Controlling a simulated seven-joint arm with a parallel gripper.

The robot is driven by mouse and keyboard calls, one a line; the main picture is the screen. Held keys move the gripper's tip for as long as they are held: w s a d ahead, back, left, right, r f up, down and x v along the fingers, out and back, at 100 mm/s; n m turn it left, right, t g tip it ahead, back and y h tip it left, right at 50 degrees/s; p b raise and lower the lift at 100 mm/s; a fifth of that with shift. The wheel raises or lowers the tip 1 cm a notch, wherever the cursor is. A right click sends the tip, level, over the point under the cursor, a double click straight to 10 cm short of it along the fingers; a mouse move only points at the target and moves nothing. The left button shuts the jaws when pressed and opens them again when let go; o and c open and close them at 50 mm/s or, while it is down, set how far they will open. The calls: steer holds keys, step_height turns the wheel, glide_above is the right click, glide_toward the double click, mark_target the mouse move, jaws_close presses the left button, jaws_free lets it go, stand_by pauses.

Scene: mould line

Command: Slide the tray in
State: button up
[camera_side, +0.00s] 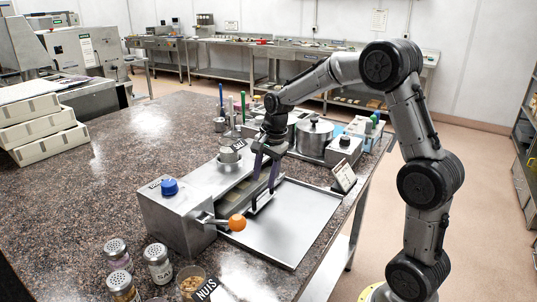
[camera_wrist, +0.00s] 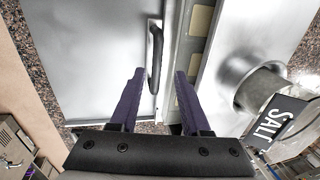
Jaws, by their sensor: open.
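The tray (camera_side: 292,228) is a flat, shiny metal sheet lying on the speckled counter, to the right of the metal mould machine (camera_side: 178,218). A bar handle (camera_side: 262,202) stands at its left edge, beside the machine's bed. In the wrist view the tray (camera_wrist: 100,60) fills the upper left, with its dark handle (camera_wrist: 155,55) near its right edge. My gripper (camera_side: 266,182) has purple fingers pointing down at the handle. In the wrist view my gripper (camera_wrist: 159,74) is open, with the handle's near end seen between the fingertips. I cannot tell whether either finger touches it.
The machine has a blue knob (camera_side: 170,187) and a lever with an orange ball (camera_side: 237,222). Pale squares (camera_wrist: 198,35) lie in its bed. A metal cup with a SALT sign (camera_wrist: 280,122) stands close right in the wrist view. Shakers (camera_side: 158,263) and a nuts jar stand in front.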

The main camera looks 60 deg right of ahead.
step_height(320, 180, up, 12)
steer(key=s, duration=0.2)
steer(key=shift+s+f, duration=0.2)
steer(key=s+a+r+n+t, duration=0.2)
steer(key=s+a+r+n, duration=0.3)
steer(key=s+a, duration=0.5)
steer(key=s+a+f+n, duration=0.1)
steer(key=s+f+n, duration=0.3)
steer(key=s+n, duration=0.2)
steer(key=s+a+f+n+t, duration=0.1)
steer(key=s+a+f+n, duration=0.1)
steer(key=s+f+n, duration=0.2)
steer(key=shift+s+f+n, duration=0.35)
steer(key=shift+s+n, duration=1.15)
